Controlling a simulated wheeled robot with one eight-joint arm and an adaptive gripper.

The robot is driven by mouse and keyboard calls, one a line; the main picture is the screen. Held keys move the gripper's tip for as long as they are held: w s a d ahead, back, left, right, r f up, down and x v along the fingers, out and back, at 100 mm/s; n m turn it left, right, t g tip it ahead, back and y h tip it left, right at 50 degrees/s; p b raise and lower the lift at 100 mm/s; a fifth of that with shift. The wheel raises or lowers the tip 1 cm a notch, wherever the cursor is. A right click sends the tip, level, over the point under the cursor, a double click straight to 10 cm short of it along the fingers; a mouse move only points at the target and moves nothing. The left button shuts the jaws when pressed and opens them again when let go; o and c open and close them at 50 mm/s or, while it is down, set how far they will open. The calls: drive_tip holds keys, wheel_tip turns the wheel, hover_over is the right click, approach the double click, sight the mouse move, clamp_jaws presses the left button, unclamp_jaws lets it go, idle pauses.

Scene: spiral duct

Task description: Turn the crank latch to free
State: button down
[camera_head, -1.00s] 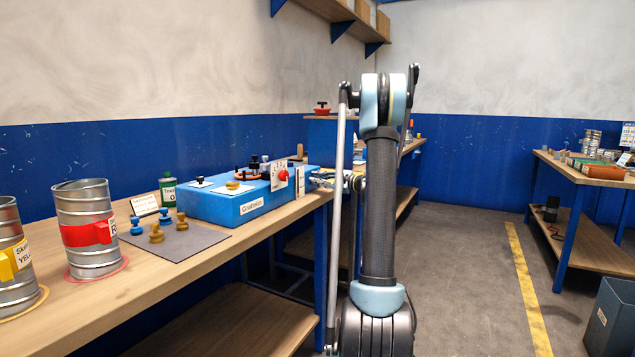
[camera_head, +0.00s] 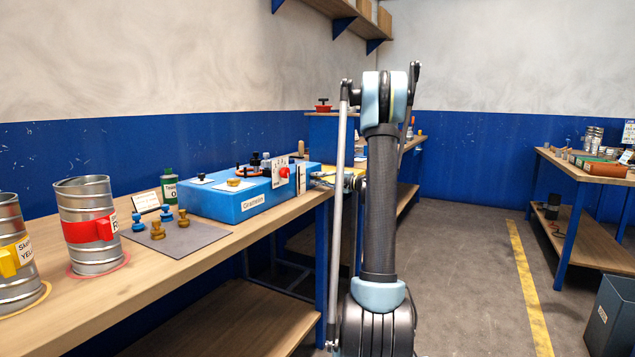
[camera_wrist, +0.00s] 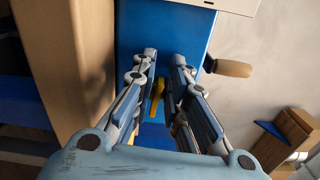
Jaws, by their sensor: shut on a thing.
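A blue box (camera_head: 245,198) stands at the right end of the near bench, and my gripper (camera_head: 328,180) is at its right end. In the wrist view, a yellow lever (camera_wrist: 157,90) lies between my fingertips (camera_wrist: 158,92) in front of the blue box face (camera_wrist: 140,30). My gripper is shut on this yellow lever, which I take to be the crank latch. The fingers hide part of it. A black arm with a wooden handle (camera_wrist: 232,68) sticks out to the right of the blue face.
A dial panel with a red knob (camera_head: 283,172) is on the box. Several blue and ochre knobs stand on a grey mat (camera_head: 200,238). Metal cans (camera_head: 85,240) stand at the left. A grey bin (camera_head: 612,315) is at the right. The floor aisle is clear.

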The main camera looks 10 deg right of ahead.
drive_tip(key=shift+f, duration=0.15)
drive_tip(key=c, duration=1.8)
unclamp_jaws()
drive_tip(key=v, duration=1.2)
